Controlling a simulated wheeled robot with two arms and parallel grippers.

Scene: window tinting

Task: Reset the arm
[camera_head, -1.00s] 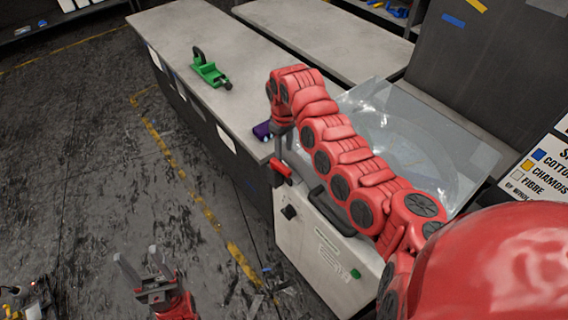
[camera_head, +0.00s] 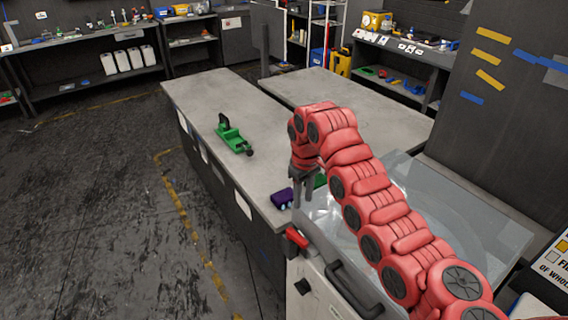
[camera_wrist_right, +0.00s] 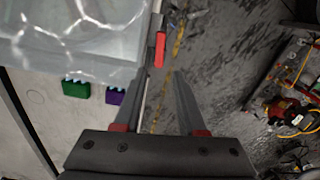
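My right arm comes in from the lower right in the head view and curves down to my right gripper (camera_head: 303,197), which points down by the near corner of the grey workbench (camera_head: 205,95). In the right wrist view the gripper (camera_wrist_right: 163,75) has its two fingers apart with nothing between them; a bench edge and the floor show beyond. My left gripper is not in view.
A green clamp-like tool (camera_head: 232,140) and a purple block (camera_head: 283,199) lie on the workbench. A clear tank or sheet (camera_head: 460,215) stands beside my right arm, with a red handle (camera_head: 295,238) close below the gripper. Open floor (camera_head: 90,210) lies left.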

